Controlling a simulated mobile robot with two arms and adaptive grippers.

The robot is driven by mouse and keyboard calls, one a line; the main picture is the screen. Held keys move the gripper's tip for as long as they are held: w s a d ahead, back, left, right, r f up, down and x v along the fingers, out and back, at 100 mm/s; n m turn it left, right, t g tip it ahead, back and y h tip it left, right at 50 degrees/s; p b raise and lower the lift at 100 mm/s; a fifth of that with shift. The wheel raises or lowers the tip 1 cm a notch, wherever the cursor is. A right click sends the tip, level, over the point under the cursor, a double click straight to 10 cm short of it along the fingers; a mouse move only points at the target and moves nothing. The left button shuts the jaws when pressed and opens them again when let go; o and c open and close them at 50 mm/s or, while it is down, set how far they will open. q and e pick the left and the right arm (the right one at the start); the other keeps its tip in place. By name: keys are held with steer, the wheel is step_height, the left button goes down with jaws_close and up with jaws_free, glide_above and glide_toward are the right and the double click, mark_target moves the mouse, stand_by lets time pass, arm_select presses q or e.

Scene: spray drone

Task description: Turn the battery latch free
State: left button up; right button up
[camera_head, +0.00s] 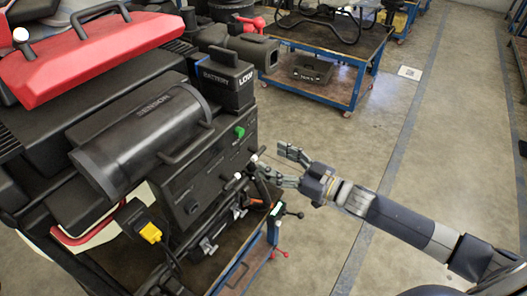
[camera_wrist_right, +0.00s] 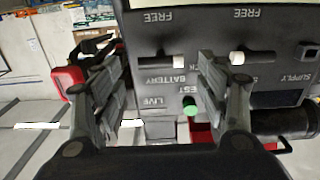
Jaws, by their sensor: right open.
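The black panel (camera_wrist_right: 185,25) carries labels FREE, BATTERY, LIVE, TEST and SUPPLY in the right wrist view. The battery latch (camera_wrist_right: 180,61) is a dark bar lying sideways above the word BATTERY, partly hidden by my fingers. A second latch (camera_wrist_right: 262,58) with a white tip lies to its right, near SUPPLY. In the head view, white latch tips (camera_head: 253,158) show at the panel's edge. My right gripper (camera_head: 284,165) is open beside them; in the wrist view its fingers (camera_wrist_right: 165,95) straddle part of the battery latch. I cannot tell whether they touch it. My left gripper is not in view.
A box marked BATTERY LOW (camera_head: 222,78) and a black SENSOR cylinder (camera_head: 142,140) sit on the machine. A green button (camera_head: 239,132) is on the panel. A blue-framed cart (camera_head: 335,85) stands behind. The floor (camera_head: 335,130) right of the machine is clear.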

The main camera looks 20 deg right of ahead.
mark_target(261, 154)
steer(key=shift+p+x, duration=0.5)
steer(key=shift+x, duration=1.55)
steer(key=c, duration=1.1)
